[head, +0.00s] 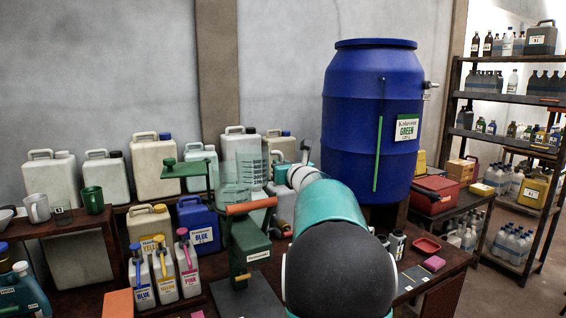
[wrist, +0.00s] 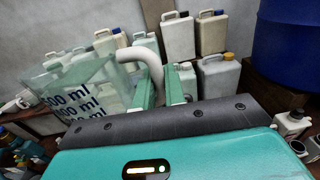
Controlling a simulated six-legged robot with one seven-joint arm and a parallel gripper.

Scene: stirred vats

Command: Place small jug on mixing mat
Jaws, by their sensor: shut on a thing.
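The small jug (head: 243,170) is clear, with printed measuring marks, and hangs above the bench near the green press-like device in the head view. In the wrist view the jug (wrist: 85,92) fills the left side, tilted in the picture, with large "500 ml" lettering. My gripper (wrist: 160,90) is shut on its thick white handle (wrist: 150,58). In the head view my teal arm hides part of the grip. A flat dark mat (head: 248,300) lies under and in front of the green device; I cannot tell for sure whether it is the mixing mat.
The green device (head: 250,250) with an orange handle stands just below the jug. Blue, yellow and pink-labelled bottles (head: 163,270) stand to its left. White canisters line the wall, and a large blue vat (head: 370,120) stands behind right. A red tray (head: 427,246) lies at right.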

